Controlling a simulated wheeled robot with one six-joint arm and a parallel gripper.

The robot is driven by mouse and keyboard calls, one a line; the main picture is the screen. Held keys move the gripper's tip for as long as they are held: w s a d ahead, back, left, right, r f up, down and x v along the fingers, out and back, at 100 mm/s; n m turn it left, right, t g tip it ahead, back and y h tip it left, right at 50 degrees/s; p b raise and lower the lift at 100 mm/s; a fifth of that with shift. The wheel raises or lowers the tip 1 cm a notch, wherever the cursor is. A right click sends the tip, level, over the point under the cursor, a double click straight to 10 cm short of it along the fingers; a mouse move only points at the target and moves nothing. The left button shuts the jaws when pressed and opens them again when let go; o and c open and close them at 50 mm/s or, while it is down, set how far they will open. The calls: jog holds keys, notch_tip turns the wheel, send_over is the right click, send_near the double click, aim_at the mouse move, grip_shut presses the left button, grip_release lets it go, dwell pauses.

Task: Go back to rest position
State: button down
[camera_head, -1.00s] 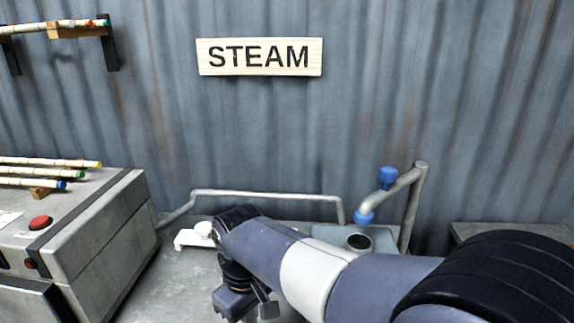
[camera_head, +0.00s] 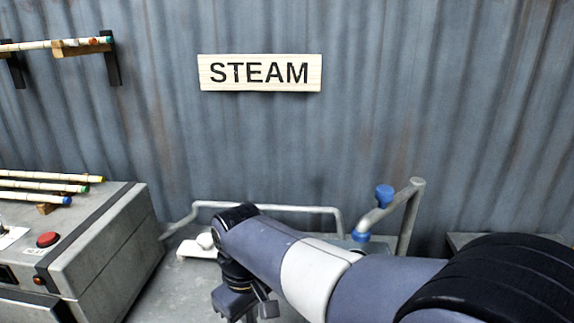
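My gripper (camera_head: 245,307) hangs below the wrist of my arm at the bottom middle of the head view. It points down over the grey bench. Its fingers are partly cut off by the frame's lower edge, so I cannot tell whether it is open or shut, and I see nothing held in it. My arm reaches in from the lower right and hides part of the bench behind it.
A grey machine (camera_head: 110,235) with a red button (camera_head: 49,239) and several rattan poles (camera_head: 45,188) stands at left. A metal rail (camera_head: 275,207), a pipe with blue handles (camera_head: 384,195) and a white piece (camera_head: 198,249) are behind my arm. A STEAM sign (camera_head: 260,73) hangs above.

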notch_tip(320, 180, up, 6)
jog(key=f+p, duration=0.1)
jog(key=p, duration=0.3)
notch_tip(320, 180, down, 14)
jog(key=b, duration=1.3)
notch_tip(320, 180, up, 8)
jog(key=p, duration=0.5)
jog(key=shift+r, duration=0.15)
